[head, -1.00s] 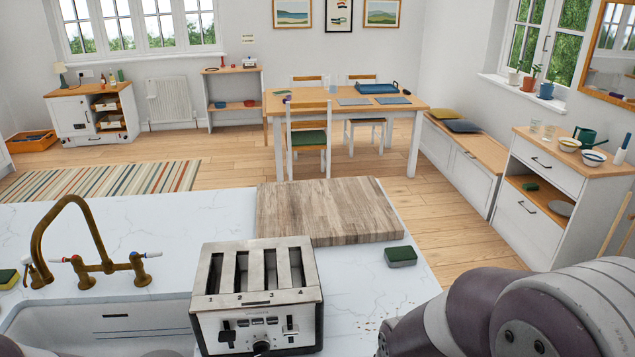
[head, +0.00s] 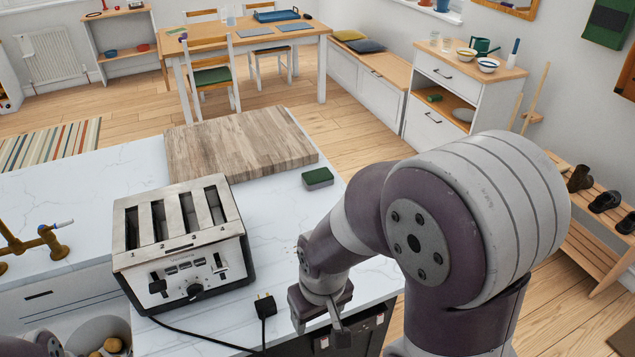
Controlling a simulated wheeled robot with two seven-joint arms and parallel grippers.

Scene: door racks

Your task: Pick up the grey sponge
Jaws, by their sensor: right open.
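The grey sponge (head: 318,179), a small grey block with a dark green top, lies flat on the white counter. It is just past the near right corner of the wooden board and right of the toaster. My right gripper (head: 335,322) is open and empty over the counter's right edge, nearer to me than the sponge and apart from it. Its fingers point down and are partly hidden by its own body. My left gripper is not in view; only a bit of my left arm shows at the bottom left.
The steel toaster (head: 183,245) stands left of my right gripper, with a black plug (head: 265,306) and cord in front. The wooden board (head: 240,143) lies behind the sponge. The counter (head: 285,235) between toaster and sponge is clear. A brass tap (head: 35,243) is at left.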

